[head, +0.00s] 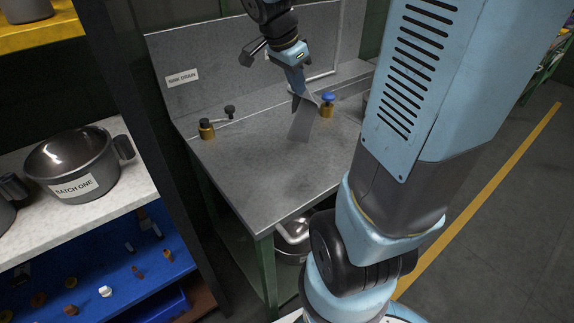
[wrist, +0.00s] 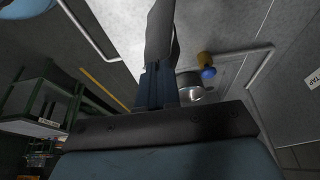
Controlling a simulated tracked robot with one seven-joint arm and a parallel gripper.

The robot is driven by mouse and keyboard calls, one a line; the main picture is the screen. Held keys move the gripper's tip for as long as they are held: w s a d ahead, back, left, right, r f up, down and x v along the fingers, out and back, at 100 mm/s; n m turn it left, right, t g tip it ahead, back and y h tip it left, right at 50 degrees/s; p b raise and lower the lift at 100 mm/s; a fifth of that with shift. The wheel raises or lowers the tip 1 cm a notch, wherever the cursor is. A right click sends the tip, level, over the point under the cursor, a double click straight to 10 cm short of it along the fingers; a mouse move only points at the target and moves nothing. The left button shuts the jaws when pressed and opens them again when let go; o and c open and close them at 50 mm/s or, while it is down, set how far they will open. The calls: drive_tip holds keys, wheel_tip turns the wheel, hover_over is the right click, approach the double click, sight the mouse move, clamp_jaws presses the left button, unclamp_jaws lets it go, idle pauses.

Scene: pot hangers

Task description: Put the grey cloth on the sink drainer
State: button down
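The grey cloth (head: 302,122) hangs from my gripper (head: 298,92) over the grey sink drainer (head: 247,160). My gripper is shut on the cloth's upper part. In the wrist view, the cloth (wrist: 160,32) extends beyond my closed fingers (wrist: 158,88). The cloth's lower edge is close to the drainer surface; I cannot tell whether it touches. The drainer carries a label reading "SINK DRAIN" on its back panel.
A blue-topped brass tap (head: 327,104) stands just right of the cloth. A dark-topped brass fitting (head: 206,129) stands at the drainer's left. A pot labelled "BATCH ONE" (head: 73,164) sits on the left shelf. The drainer's front is clear. A metal pot (head: 294,232) lies below.

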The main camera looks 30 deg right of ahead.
drive_tip(key=w+d+f+m+g+y, duration=0.1)
drive_tip(key=w+d+m+g, duration=0.3)
drive_tip(key=d+m, duration=0.5)
drive_tip(key=shift+m+t, duration=0.4)
drive_tip(key=shift+m, duration=0.1)
drive_tip(key=s+a+f, duration=0.3)
drive_tip(key=a+f, duration=0.3)
drive_tip(key=a, duration=0.1)
drive_tip(key=s+a+f, duration=0.4)
drive_tip(key=a+f, duration=0.2)
drive_tip(key=a, duration=0.1)
drive_tip(key=s+a+f, duration=0.3)
drive_tip(key=a+f, duration=0.3)
drive_tip(key=a, duration=0.1)
drive_tip(key=shift+s+a+f, duration=0.15)
drive_tip(key=shift+a+f, duration=0.25)
drive_tip(key=c, duration=0.9)
unclamp_jaws()
drive_tip(key=shift+r, duration=0.15)
